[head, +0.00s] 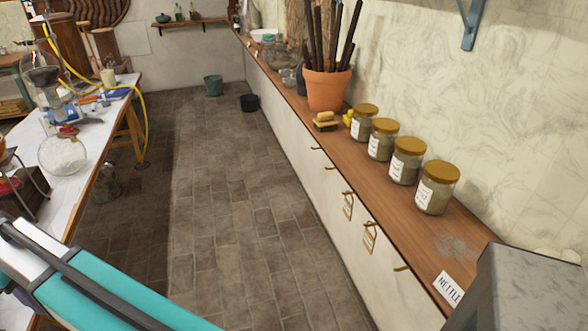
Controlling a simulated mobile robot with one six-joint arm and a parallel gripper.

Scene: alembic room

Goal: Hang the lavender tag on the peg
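A row of brass-coloured pegs runs along the front of the long wooden shelf (405,215). The nearest peg (401,268) is bare. Two pegs further along each carry a small hanging tag, a nearer tag (369,241) and a farther tag (347,207). Their writing is too small to read. A white tag or label (448,290) lies at the near shelf edge and its visible letters read "NETTL". I cannot make out which tag, if any, is the lavender one. My gripper is not in view.
Several labelled jars with gold lids, such as the nearest jar (436,188), stand along the shelf. A terracotta pot (326,90) of dark sticks is beyond them. A cluttered white table (88,150) stands left. The tiled floor between is clear, with two buckets far back.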

